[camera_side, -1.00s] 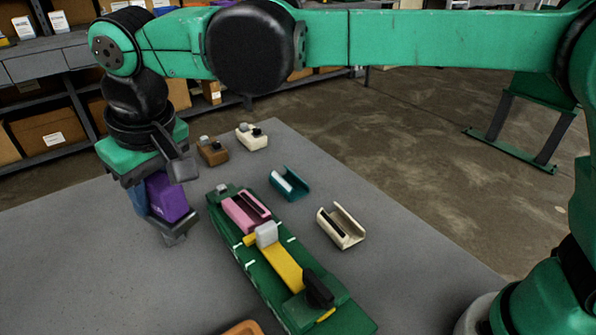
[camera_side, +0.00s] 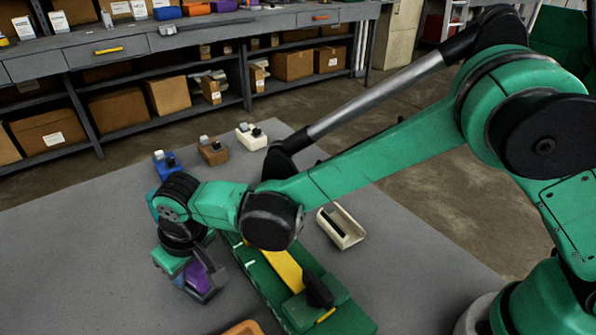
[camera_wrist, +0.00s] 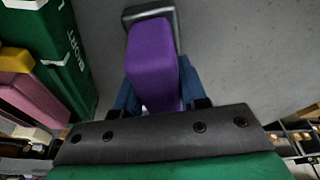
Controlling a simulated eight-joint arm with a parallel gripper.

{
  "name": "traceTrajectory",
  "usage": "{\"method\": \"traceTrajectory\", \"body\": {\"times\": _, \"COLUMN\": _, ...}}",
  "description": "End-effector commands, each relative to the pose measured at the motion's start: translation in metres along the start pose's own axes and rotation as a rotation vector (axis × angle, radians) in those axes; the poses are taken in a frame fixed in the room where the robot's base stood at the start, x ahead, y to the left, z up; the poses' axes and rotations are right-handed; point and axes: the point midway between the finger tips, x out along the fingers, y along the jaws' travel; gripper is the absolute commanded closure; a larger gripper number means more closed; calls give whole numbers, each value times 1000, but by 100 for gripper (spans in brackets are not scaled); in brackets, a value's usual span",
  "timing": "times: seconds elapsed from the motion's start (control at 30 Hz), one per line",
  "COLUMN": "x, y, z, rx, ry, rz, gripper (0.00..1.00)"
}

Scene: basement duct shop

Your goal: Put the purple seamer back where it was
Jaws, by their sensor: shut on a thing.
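The purple seamer (camera_side: 196,275) is in my gripper (camera_side: 203,287), low over the grey table, left of the long green fixture. The wrist view also shows the purple seamer (camera_wrist: 152,62), with bluish fingers of my gripper (camera_wrist: 153,97) on both sides of it. A dark grey bracket shows at its far end. My gripper is shut on it. In the side view my arm partly covers the seamer, and I cannot tell whether it touches the table.
The green fixture (camera_side: 335,311) has a yellow bar (camera_side: 287,268); my arm hides its far end. Blue (camera_side: 167,163), brown (camera_side: 213,151) and cream (camera_side: 251,137) knobbed pieces stand behind. A cream channel (camera_side: 341,228) lies right. An orange edge (camera_side: 243,328) is in front. Table left is clear.

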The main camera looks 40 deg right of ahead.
Motion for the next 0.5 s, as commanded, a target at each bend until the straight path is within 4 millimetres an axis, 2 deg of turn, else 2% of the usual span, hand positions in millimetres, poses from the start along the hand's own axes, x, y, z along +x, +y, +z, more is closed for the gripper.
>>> {"method": "traceTrajectory", "body": {"times": 0.2, "x": 3, "y": 0, "z": 1, "rx": 0, "ry": 0, "rz": 0, "gripper": 100}}
{"method": "traceTrajectory", "body": {"times": 0.23, "x": 3, "y": 0, "z": 1, "rx": 0, "ry": 0, "rz": 0, "gripper": 55}}
{"method": "traceTrajectory", "body": {"times": 0.3, "x": 2, "y": 0, "z": 1, "rx": 0, "ry": 0, "rz": 0, "gripper": 35}}
{"method": "traceTrajectory", "body": {"times": 0.33, "x": 2, "y": 0, "z": 1, "rx": 0, "ry": 0, "rz": 0, "gripper": 32}}
{"method": "traceTrajectory", "body": {"times": 0.5, "x": 2, "y": 0, "z": 0, "rx": 0, "ry": 0, "rz": 0, "gripper": 32}}
